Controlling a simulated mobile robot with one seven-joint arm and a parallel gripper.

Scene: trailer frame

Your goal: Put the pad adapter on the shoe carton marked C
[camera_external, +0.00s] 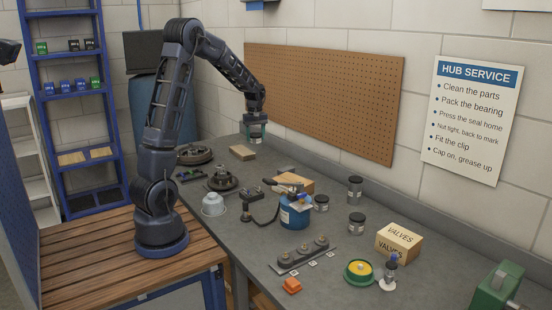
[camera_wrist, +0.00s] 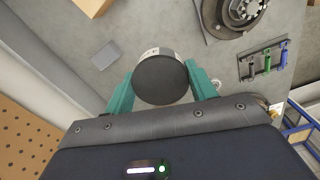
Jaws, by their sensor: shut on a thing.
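My gripper (camera_external: 254,135) hangs over the far part of the grey bench, below the bent arm. In the wrist view its teal fingers (camera_wrist: 160,82) are shut on a round jar-like thing with a dark flat top (camera_wrist: 158,80) and a pale label at its edge. I cannot tell whether this is the pad adapter. A plain cardboard box (camera_external: 295,182) stands mid-bench behind the blue canister, and a cardboard box corner (camera_wrist: 92,5) shows at the wrist view's top. A low tan block (camera_external: 243,152) lies near the gripper. No letter C is readable.
A hub on a plate (camera_external: 222,180) and a tool rack (camera_external: 190,175) stand at the left. The blue canister (camera_external: 295,212), several dark-lidded jars (camera_external: 355,187) and a VALVES box (camera_external: 398,242) stand on the bench. A pegboard (camera_external: 320,95) is on the wall behind.

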